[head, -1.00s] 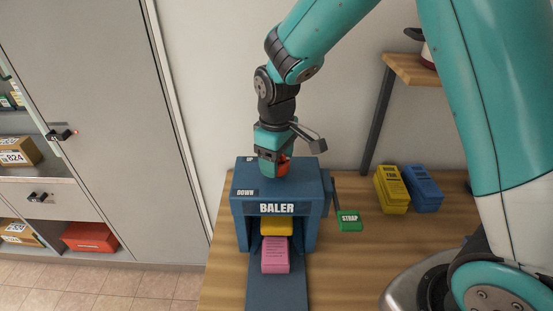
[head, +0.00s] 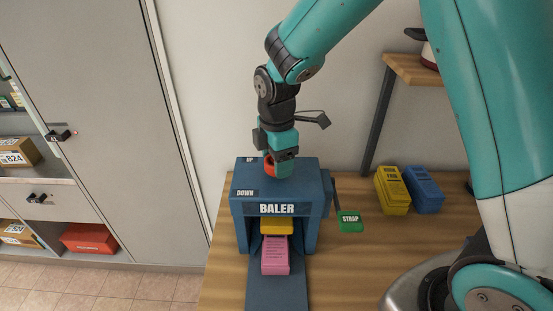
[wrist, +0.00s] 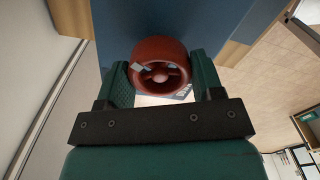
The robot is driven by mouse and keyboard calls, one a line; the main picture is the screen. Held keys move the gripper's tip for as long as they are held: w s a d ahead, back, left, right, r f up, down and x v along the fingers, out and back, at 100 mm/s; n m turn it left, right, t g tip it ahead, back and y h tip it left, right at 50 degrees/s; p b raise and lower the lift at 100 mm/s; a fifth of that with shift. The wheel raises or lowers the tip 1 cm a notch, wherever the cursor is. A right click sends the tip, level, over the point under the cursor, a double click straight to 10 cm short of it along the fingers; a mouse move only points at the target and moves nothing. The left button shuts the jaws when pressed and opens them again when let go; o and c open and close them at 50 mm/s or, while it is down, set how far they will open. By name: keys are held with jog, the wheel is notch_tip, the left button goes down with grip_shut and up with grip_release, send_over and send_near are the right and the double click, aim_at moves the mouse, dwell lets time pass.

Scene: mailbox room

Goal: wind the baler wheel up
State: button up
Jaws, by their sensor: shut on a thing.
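The blue baler (head: 275,191) stands on the wooden table, with "BALER" on its front and "DOWN" and "UP" labels on its top. Its red wheel (wrist: 161,68) is on the top, and a red sliver of it (head: 269,166) shows in the head view, mostly hidden by my gripper. My gripper (head: 280,168) points down onto the baler's top. In the wrist view its two green fingers (wrist: 160,82) are on either side of the wheel, shut on it. Inside the baler is a yellow block (head: 276,226), with a pink bundle (head: 275,256) in front of it.
A green "STRAP" tag (head: 350,221) is on a lever at the baler's right side. A yellow bundle (head: 391,190) and a blue bundle (head: 423,190) lie further right on the table (head: 355,270). A small wooden shelf (head: 412,69) is above. A grey cabinet (head: 100,110) stands at left.

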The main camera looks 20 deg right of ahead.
jog(key=n, duration=0.7)
jog(key=shift+r, duration=0.15)
jog(key=n, duration=0.4)
jog(key=shift+w+n, duration=0.1)
jog(key=shift+n, duration=1.8)
jog(key=o, duration=0.9)
notch_tip(320, 180, up, 17)
jog(key=b, duration=0.3)
jog(key=shift+r, duration=0.15)
